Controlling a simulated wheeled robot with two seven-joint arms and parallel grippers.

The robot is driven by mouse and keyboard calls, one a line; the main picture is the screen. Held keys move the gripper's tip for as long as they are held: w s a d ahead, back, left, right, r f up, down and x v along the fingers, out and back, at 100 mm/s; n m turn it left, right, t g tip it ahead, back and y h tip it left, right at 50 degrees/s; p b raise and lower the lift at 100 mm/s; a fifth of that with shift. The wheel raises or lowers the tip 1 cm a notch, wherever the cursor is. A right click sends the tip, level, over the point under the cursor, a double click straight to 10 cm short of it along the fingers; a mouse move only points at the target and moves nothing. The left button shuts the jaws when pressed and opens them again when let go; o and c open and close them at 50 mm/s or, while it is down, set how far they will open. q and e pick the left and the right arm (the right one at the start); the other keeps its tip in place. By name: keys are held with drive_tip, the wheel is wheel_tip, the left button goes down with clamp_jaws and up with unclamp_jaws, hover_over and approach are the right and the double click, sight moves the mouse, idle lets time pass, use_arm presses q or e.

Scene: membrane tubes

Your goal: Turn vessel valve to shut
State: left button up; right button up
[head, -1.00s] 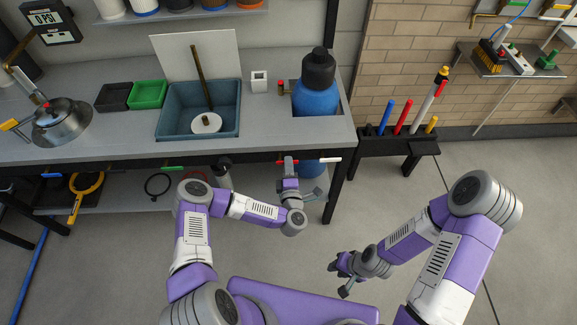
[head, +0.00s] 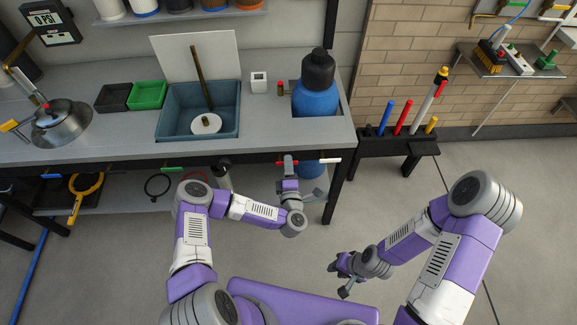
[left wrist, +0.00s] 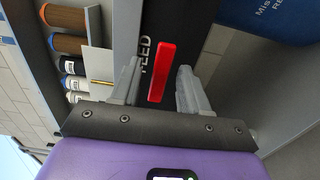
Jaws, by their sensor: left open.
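A silver metal vessel (head: 62,124) with a yellow handle (head: 9,125) on its left side stands at the left of the bench in the head view. My left gripper (head: 288,160) is at the bench's front edge. In the left wrist view its open fingers (left wrist: 157,88) stand on either side of a red bar handle (left wrist: 161,71), next to a dark strip lettered "FEED". I see gaps between handle and fingers. No label visible marks a vessel valve. My right gripper (head: 341,277) hangs over the floor, spread open and empty.
A white handle (head: 330,160) and a green handle (head: 172,169) are also on the front edge. A blue bottle (head: 316,98), blue-grey basin (head: 163,126) and trays are on the bench. Floor is free at right.

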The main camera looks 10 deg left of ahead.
use_arm(q)
drive_tip(key=p+v, duration=0.1)
drive_tip(key=v, duration=0.6)
drive_tip(key=shift+s+p, duration=0.2)
drive_tip(key=shift+p, duration=0.1)
drive_tip(key=shift+d, duration=0.1)
drive_tip(key=s+d+f+m+g+h, duration=0.4)
drive_tip(key=d+f+m+g+h, duration=0.25)
drive_tip(key=m+h, duration=0.45)
drive_tip(key=s+a+m+g+y, duration=0.1)
drive_tip(key=s+a+m+g, duration=0.2)
drive_tip(key=s, duration=0.5)
drive_tip(key=s+a+f+m+g, duration=0.1)
drive_tip(key=s+a+m+g, duration=0.2)
drive_tip(key=s+g, duration=0.4)
drive_tip(key=shift+s+f+m+y, duration=0.3)
drive_tip(key=shift+s+m+y, duration=0.1)
drive_tip(key=shift+s+m, duration=0.5)
